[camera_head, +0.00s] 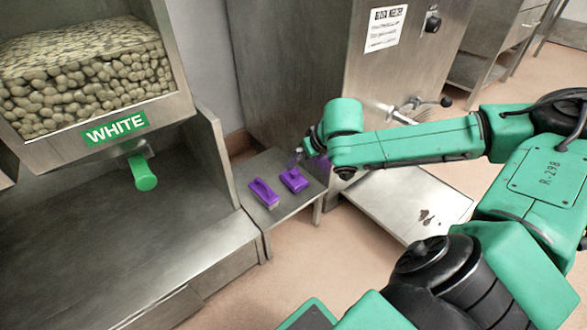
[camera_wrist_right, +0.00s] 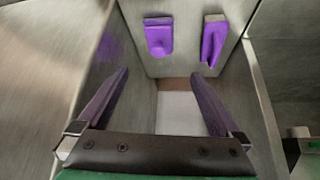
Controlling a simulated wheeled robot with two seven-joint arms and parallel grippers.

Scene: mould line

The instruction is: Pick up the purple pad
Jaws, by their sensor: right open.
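Two purple tools lie on a small low metal shelf (camera_head: 283,215) in the head view. The broad, blocky one, which looks like the purple pad (camera_head: 294,180), also shows in the wrist view (camera_wrist_right: 159,35). My right gripper (camera_head: 300,158) is open and empty, just behind and above it, apart from it. In the wrist view the right gripper's fingers (camera_wrist_right: 160,75) are spread wide, with both tools beyond their tips. A further purple patch (camera_head: 319,164) beside the right hand is partly hidden; I cannot tell what it is. My left gripper is not in view.
A metal hopper labelled WHITE (camera_head: 115,128) stands at left. A steel cabinet (camera_head: 290,70) rises behind the shelf. A flat metal tray (camera_head: 400,205) lies to the right.

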